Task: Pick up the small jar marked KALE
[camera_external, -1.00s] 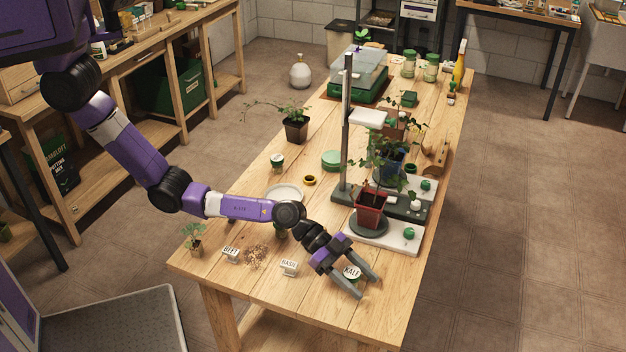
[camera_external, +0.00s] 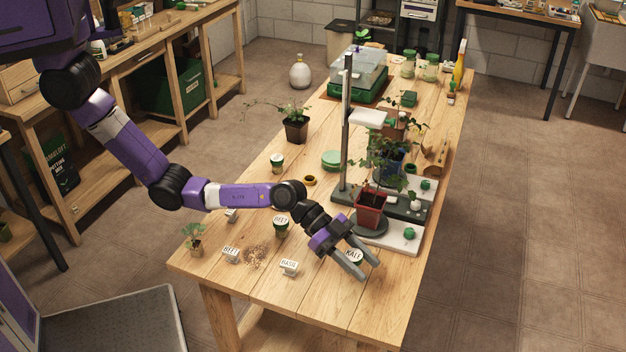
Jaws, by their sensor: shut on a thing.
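The small jar marked KALE (camera_external: 354,257) is between the two grey fingers of my gripper (camera_external: 367,271), near the front right corner of the wooden table. My gripper is shut on it. The jar's label faces up, and the fingers hide its sides. It looks slightly raised, but the gap to the table is hard to see. A similar jar marked BEET (camera_external: 281,226) stands to the left, under my forearm.
Label cards BEET (camera_external: 231,254) and BASIL (camera_external: 289,267) stand on the front of the table (camera_external: 325,296). Behind my gripper are a red potted plant (camera_external: 370,208) and a white base with a green knob (camera_external: 409,233). A white-lidded jar (camera_external: 277,162) stands farther back.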

